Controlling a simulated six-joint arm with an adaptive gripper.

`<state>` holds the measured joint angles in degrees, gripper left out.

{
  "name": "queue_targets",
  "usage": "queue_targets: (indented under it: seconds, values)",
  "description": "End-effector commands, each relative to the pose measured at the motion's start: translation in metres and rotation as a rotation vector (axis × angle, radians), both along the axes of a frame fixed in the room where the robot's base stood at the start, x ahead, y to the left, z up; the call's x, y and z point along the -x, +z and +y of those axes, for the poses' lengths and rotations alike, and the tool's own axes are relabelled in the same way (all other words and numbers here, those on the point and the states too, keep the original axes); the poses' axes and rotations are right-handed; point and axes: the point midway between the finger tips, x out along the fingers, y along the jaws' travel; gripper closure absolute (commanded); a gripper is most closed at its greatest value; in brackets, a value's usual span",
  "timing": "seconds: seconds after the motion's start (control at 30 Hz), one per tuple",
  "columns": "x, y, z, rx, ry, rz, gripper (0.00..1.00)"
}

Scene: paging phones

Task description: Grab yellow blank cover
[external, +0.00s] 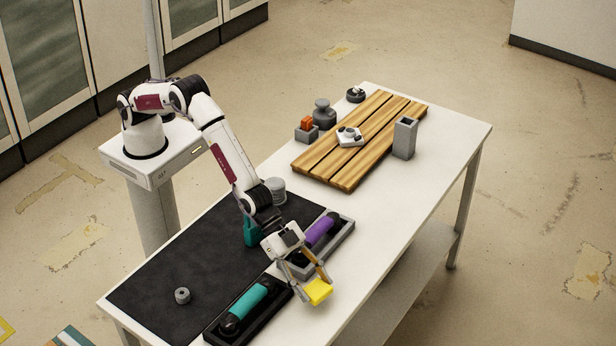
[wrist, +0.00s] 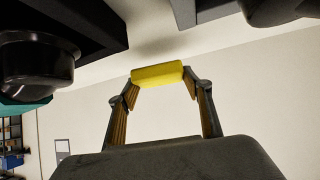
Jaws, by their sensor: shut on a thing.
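The yellow blank cover (external: 318,291) is a small yellow block held between the fingertips of my gripper (external: 310,280). In the external view it is over the white table's front edge area, just right of the trays; its exact height above the table is hard to tell. In the wrist view the cover (wrist: 158,75) spans the gap between the two fingers of my gripper (wrist: 160,84). The gripper is shut on it.
A black tray with a teal handset (external: 249,298) and a grey tray with a purple handset (external: 319,230) lie close by. A small grey ring (external: 182,296) is on the dark mat (external: 170,262). A wooden board (external: 345,174) and a grey upright holder (external: 404,138) stand farther back.

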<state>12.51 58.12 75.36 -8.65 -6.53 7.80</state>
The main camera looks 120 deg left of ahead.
Motion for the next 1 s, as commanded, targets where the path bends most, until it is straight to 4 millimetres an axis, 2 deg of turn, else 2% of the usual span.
queue_targets:
  seconds: [0.53,1.0]
  values:
    - [0.001,-0.003,0.032,-0.002,0.002,0.003,0.72]
    - [0.0,-0.003,0.074,-0.002,0.001,0.002,0.72]
